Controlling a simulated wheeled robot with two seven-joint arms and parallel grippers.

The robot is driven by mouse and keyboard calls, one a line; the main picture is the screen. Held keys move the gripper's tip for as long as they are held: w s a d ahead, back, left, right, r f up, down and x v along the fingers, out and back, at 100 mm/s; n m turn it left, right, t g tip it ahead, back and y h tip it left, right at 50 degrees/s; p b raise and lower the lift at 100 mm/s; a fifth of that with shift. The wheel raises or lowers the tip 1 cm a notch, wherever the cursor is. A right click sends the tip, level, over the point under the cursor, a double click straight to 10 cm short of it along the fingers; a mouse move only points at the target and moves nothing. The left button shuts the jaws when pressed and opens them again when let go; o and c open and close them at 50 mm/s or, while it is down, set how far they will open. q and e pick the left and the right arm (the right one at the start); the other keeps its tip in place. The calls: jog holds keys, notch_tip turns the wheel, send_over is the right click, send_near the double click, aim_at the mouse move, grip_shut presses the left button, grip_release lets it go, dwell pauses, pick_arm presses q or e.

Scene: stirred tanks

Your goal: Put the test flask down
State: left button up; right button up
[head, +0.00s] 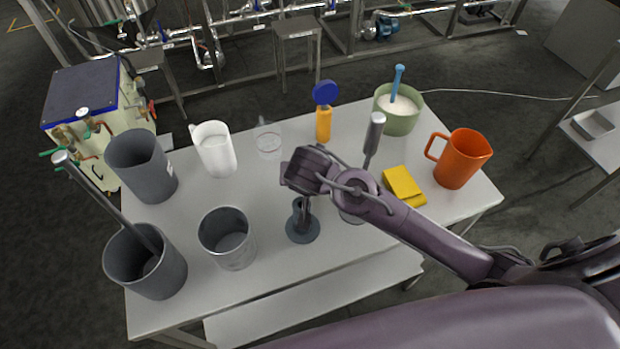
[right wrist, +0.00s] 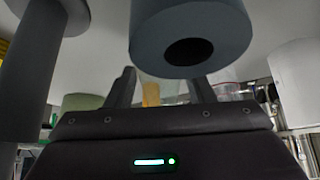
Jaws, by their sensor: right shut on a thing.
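The test flask appears to be the dark blue-grey vessel with a narrow neck and a wide round foot (head: 303,230), near the front middle of the table. My right gripper (head: 303,203) points down over it and is shut on its neck. In the right wrist view the flask shows as a grey round body with a dark hole (right wrist: 190,45), close beyond the fingertips (right wrist: 165,85). The flask looks upright. I cannot tell whether its foot touches the table. My left gripper is not in view.
On the white table (head: 270,285), a grey metal cup (head: 228,240) stands left of the flask. A partly hidden vessel with a grey-handled tool (head: 374,135) is close on the right. Yellow sponges (head: 402,183) and an orange jug (head: 462,160) stand further right. Bare tabletop lies in front.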

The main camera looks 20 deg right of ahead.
jog(key=shift+f, duration=1.05)
jog(key=o, duration=1.1)
jog(key=shift+r, duration=0.15)
